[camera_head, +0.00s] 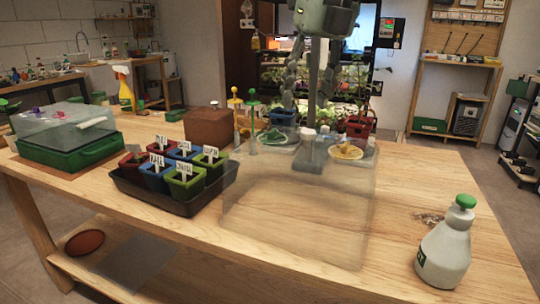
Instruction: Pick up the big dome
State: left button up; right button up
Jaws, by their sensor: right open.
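A large clear dome (295,215), almost invisible against the wood, stands on the middle of the table; I take it to be the big dome. Another clear cover (60,122) sits on a green tray (75,153) at the left end. My right gripper (306,100) hangs from the top of the view, open and empty, its fingers pointing down. It appears above and behind the large dome, apart from it. My left gripper is not in view.
A black tray (190,207) with several labelled pots stands left of the large dome. The right of the table is mostly clear.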

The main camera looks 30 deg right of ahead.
aim_at(309, 131)
jog(key=shift+s+d+r+g+h, duration=0.2)
jog(key=shift+s+g+h, duration=0.1)
jog(key=shift+s, duration=0.05)
jog(key=shift+s+d+f, duration=0.1)
jog(key=shift+f, duration=0.15)
jog(key=f, duration=0.7)
jog(key=shift+w, duration=0.25)
jog(key=shift+c, duration=0.5)
grip_shut()
